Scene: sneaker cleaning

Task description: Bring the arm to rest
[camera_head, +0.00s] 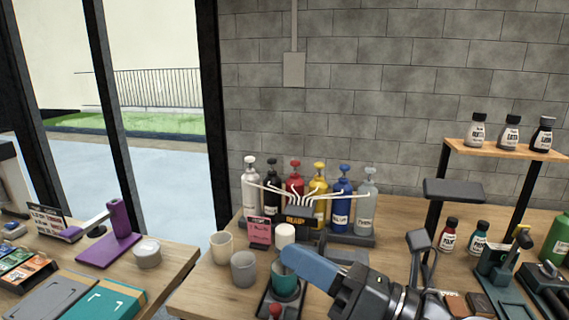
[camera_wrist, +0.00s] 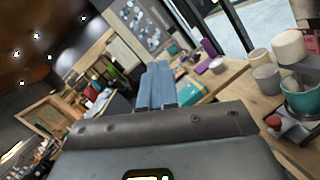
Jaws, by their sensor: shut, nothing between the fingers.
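My gripper (camera_head: 288,254) is at the lower middle of the head view, its blue fingers pointing left and up, with my dark arm behind it at the lower right. In the wrist view its fingers (camera_wrist: 157,68) are pressed together with nothing between them. In the head view the fingers overlap the top of a teal cup (camera_head: 285,288) on a dark stand. In the wrist view that cup (camera_wrist: 304,100) is well to the right, apart from the fingers.
Two plain cups (camera_head: 243,270) stand left of the teal cup. Behind are a row of pump bottles (camera_head: 341,205) and a pink sign (camera_head: 259,232). A wooden shelf (camera_head: 500,151) with small bottles is at right. A second table (camera_head: 175,262) holds a purple stand (camera_head: 108,249).

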